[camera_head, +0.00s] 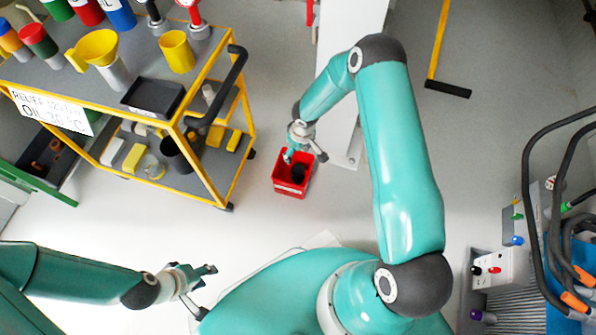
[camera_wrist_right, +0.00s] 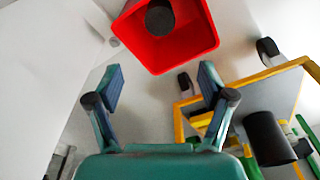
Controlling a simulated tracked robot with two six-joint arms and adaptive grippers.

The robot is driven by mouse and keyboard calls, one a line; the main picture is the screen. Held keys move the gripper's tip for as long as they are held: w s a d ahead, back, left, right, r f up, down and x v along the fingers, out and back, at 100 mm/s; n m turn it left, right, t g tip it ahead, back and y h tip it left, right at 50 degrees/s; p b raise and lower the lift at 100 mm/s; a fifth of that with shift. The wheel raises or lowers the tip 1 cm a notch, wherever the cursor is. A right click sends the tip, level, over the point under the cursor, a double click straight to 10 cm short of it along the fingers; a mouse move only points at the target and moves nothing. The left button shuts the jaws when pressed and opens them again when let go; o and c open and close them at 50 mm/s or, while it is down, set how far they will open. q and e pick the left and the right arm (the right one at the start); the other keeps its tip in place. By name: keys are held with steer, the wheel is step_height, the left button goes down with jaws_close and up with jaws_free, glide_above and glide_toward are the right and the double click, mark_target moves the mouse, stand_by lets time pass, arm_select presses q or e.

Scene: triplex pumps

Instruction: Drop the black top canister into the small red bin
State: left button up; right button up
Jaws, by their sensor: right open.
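The small red bin (camera_head: 291,189) stands on the floor to the right of the yellow cart. A black canister (camera_head: 298,173) is inside it, seen mostly from its end. In the right wrist view the red bin (camera_wrist_right: 192,52) is at the top, with the black canister (camera_wrist_right: 160,17) inside its walls. My right gripper (camera_head: 304,157) is above the bin, its fingers spread with nothing between them; these fingers also show in the wrist view (camera_wrist_right: 161,80). My left gripper (camera_head: 207,290) is open and empty at the lower left, away from the bin.
The yellow cart (camera_head: 210,180) stands left of the bin; its lower shelf holds another black cylinder (camera_head: 177,154) and several small items. A white column (camera_head: 345,130) rises just right of the bin. Hoses and equipment (camera_head: 500,270) are at the far right. The floor before the bin is clear.

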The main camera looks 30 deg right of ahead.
step_height(320, 180, up, 12)
steer(key=s, duration=0.1)
steer(key=shift+s+d, duration=0.15)
steer(key=shift+s, duration=0.05)
steer(key=shift+f, duration=0.15)
stand_by(0.4)
steer(key=s+a+f+m+g+y, duration=0.15)
steer(key=s+a+f, duration=0.25)
steer(key=s+a, duration=0.55)
steer(key=s+a+f+m+g+y, duration=0.1)
steer(key=s+a+f+m+y, duration=0.25)
steer(key=s+a, duration=0.6)
step_height(320, 180, up, 36)
steer(key=d+t+h+p, duration=0.1)
steer(key=d+p, duration=0.1)
steer(key=p, duration=3.4)
steer(key=shift+w+n+t, duration=0.15)
steer(key=shift+n+t, duration=0.2)
steer(key=shift+n, duration=0.05)
